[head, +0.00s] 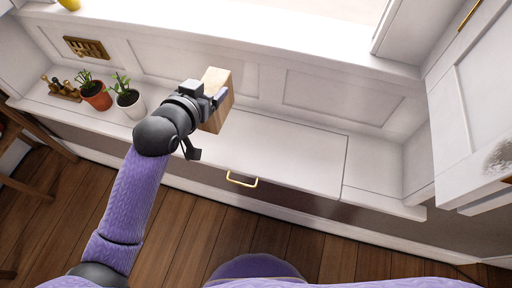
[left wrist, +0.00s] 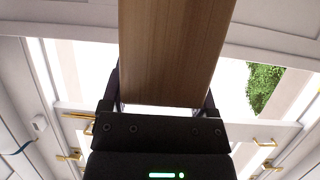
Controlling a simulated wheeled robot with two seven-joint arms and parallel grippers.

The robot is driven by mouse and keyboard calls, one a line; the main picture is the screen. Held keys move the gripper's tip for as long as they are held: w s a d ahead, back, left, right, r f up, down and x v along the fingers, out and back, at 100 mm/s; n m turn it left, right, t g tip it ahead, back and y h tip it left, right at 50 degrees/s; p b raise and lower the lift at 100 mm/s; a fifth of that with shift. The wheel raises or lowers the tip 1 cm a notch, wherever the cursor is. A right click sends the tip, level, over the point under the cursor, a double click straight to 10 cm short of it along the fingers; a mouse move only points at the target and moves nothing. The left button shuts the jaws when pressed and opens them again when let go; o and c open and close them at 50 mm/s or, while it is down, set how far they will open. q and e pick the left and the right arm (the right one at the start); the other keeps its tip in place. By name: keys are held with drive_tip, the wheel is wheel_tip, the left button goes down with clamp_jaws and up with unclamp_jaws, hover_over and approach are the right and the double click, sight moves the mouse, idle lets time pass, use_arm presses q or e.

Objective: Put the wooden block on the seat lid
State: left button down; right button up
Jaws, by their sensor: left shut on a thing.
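The wooden block (head: 215,98) is light tan and is held by my left gripper (head: 217,97) in the head view. In the left wrist view the block (left wrist: 175,50) fills the upper middle, with a finger of the gripper (left wrist: 165,95) on each side of it. The seat lid (head: 285,155) is a white panel in the window bench with a brass handle below its front edge. The block shows over the left part of the lid; I cannot tell whether it touches it. My right gripper is not in view.
A plant in a terracotta pot (head: 97,96), a plant in a white pot (head: 131,105) and a small brass-coloured set (head: 62,90) stand on the bench left of my arm. A white cabinet (head: 475,100) stands at the right. The lid's middle and right are clear.

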use_arm(q)
drive_tip(key=d+f, duration=0.1)
drive_tip(key=w+d+f+b, duration=0.1)
drive_tip(key=f, duration=0.1)
drive_tip(key=w+d+f+b, duration=0.1)
drive_tip(key=f, duration=0.1)
drive_tip(key=shift+w, duration=0.15)
wheel_tip(320, 180, down, 10)
drive_tip(key=b, duration=0.7)
drive_tip(key=shift+r, duration=0.5)
unclamp_jaws()
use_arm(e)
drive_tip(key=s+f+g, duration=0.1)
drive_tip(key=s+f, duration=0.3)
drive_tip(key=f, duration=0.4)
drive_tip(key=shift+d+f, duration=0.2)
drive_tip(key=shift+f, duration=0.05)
use_arm(q)
drive_tip(key=shift+r, duration=0.1)
drive_tip(key=p+v, duration=0.7)
drive_tip(key=v, duration=0.5)
drive_tip(key=shift+d, duration=0.2)
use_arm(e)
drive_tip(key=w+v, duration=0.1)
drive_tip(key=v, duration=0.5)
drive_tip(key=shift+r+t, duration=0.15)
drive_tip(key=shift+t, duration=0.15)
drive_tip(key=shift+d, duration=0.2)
